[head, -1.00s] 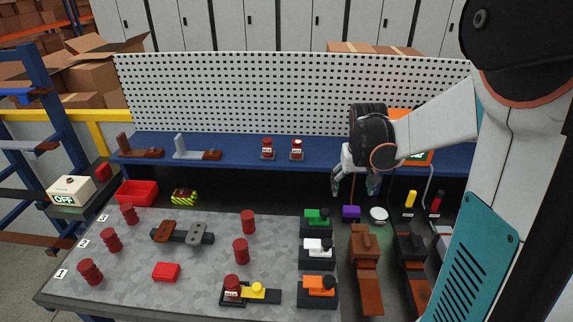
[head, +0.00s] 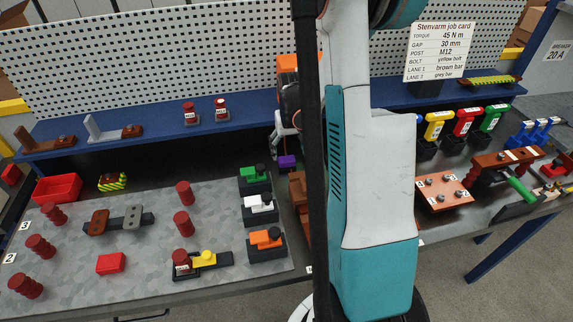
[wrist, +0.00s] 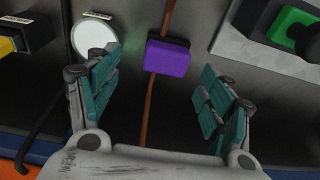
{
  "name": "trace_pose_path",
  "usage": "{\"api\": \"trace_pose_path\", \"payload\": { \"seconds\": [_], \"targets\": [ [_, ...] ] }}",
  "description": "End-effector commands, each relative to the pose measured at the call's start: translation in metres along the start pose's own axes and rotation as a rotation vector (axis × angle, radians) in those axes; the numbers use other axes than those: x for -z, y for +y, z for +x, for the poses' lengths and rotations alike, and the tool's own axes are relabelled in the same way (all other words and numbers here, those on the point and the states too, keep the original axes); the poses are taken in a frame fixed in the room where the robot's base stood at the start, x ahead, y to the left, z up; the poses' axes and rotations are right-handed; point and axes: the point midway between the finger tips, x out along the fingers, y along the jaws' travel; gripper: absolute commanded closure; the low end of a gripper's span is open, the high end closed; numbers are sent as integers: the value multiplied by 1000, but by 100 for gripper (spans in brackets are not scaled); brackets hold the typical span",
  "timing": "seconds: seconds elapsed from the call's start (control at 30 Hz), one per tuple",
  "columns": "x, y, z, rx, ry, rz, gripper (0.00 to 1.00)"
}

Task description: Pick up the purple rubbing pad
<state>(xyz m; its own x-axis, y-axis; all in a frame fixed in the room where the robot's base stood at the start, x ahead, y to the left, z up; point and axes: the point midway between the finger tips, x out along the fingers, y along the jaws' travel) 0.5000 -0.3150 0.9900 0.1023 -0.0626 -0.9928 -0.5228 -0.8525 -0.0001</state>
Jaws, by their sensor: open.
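The purple rubbing pad (wrist: 168,57) is a small block lying on the dark bench top, over a thin brown strip or cable in the wrist view. In the head view the purple pad (head: 287,161) shows just left of my arm, below the blue shelf. My gripper (wrist: 160,105) is open and empty, with its teal-padded fingers on either side of the view. The pad sits between and beyond the fingertips, not touching them. In the head view my gripper (head: 283,140) is mostly hidden behind my arm, close above the pad.
A white round disc (wrist: 94,38) lies left of the pad. A green-topped block (head: 255,176) stands to the right in the wrist view. White (head: 260,206) and orange (head: 266,240) blocks line the mat's edge. The blue shelf (head: 160,145) runs behind.

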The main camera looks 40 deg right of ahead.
Motion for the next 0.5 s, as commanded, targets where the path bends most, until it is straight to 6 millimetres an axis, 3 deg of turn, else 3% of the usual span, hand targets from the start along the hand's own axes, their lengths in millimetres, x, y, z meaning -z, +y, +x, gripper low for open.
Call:
{"api": "trace_pose_path", "payload": {
  "seconds": [0.4,0.5],
  "targets": [
    [0,-7,49,0,0,0,27],
    [0,-7,52,0,0,0,27]
  ]
}}
